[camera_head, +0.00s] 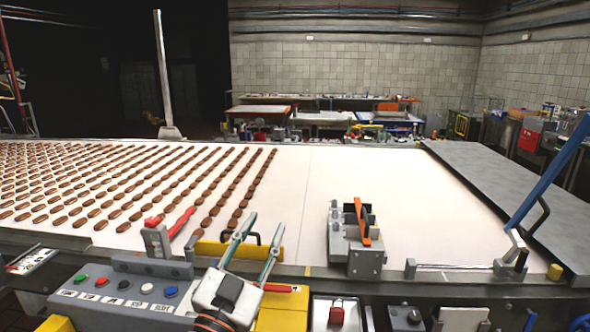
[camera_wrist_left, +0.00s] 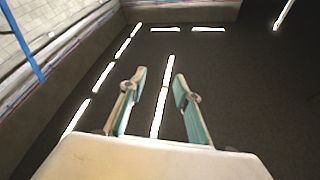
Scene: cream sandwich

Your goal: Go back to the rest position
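My left gripper (camera_head: 264,224) is at the lower middle of the head view, fingers pointing up, in front of the near edge of the conveyor. Its two teal-lined fingers stand apart with nothing between them. In the left wrist view the gripper (camera_wrist_left: 160,76) is also open and empty, against a dark ceiling with bright light strips. The conveyor belt (camera_head: 400,200) is pale, with many rows of brown oval cream sandwiches (camera_head: 120,180) on its left part. My right gripper is not in view.
A control panel (camera_head: 125,290) with coloured buttons is at the lower left. A grey block with an orange lever (camera_head: 362,222) stands on the belt's near edge. A grey plate (camera_head: 500,190) and a blue bar (camera_head: 550,170) are on the right. The belt's right half is bare.

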